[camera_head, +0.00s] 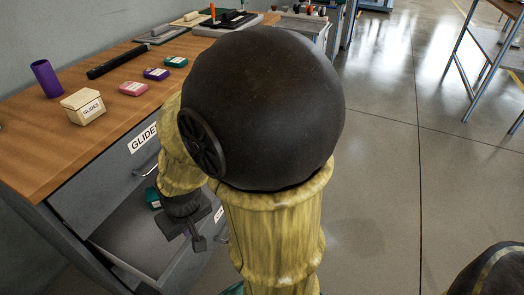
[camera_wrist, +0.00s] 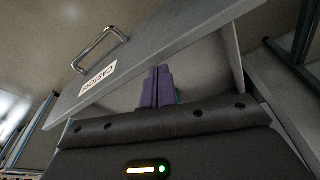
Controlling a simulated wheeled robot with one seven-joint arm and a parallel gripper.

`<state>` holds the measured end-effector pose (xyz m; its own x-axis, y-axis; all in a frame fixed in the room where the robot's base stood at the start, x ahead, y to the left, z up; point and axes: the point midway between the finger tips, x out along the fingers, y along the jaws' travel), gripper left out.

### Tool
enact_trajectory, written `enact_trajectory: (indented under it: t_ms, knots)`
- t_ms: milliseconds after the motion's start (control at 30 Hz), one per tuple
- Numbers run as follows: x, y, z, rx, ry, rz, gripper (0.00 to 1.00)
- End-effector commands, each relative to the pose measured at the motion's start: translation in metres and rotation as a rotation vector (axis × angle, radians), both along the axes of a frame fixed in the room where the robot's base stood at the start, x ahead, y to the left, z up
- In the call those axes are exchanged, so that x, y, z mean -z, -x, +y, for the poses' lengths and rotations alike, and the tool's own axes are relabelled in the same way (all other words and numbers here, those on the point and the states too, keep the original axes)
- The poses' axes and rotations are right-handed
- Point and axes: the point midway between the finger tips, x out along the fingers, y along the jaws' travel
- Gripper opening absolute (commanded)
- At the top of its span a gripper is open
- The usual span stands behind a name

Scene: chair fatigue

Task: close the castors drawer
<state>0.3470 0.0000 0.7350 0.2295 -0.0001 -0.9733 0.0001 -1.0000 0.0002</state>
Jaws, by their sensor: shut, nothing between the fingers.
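The castors drawer (camera_head: 130,235) stands pulled out below the glides drawer in the head view, with a small teal item (camera_head: 152,198) inside. In the wrist view its grey front (camera_wrist: 190,42) runs diagonally, with a CASTORS label (camera_wrist: 98,80) and a metal handle (camera_wrist: 100,48). My gripper (camera_head: 198,243) is over the open drawer near its front. Its purple fingers (camera_wrist: 157,72) are shut and empty, their tips close to the front's edge. I cannot tell whether they touch it. My arm hides much of the drawer front in the head view.
The glides drawer, with its GLIDES label (camera_head: 143,138), looks shut above. The wooden worktop (camera_head: 45,150) holds a purple cup (camera_head: 46,79), a GLIDES box (camera_head: 84,106) and several small items.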

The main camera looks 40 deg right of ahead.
Motion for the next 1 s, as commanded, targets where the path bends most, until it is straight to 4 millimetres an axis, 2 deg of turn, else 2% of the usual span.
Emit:
enact_trajectory:
  t_ms: [167, 367, 700, 1000]
  knots:
    - [-0.002, -0.002, -0.003, 0.027, -0.006, 0.006, 0.00]
    - [-0.012, -0.017, -0.028, 0.223, -0.056, 0.049, 0.00]
    - [-0.020, -0.048, -0.104, 0.810, -0.257, 0.154, 0.00]
    - [-0.021, -0.055, -0.182, 1.340, -0.501, 0.225, 0.00]
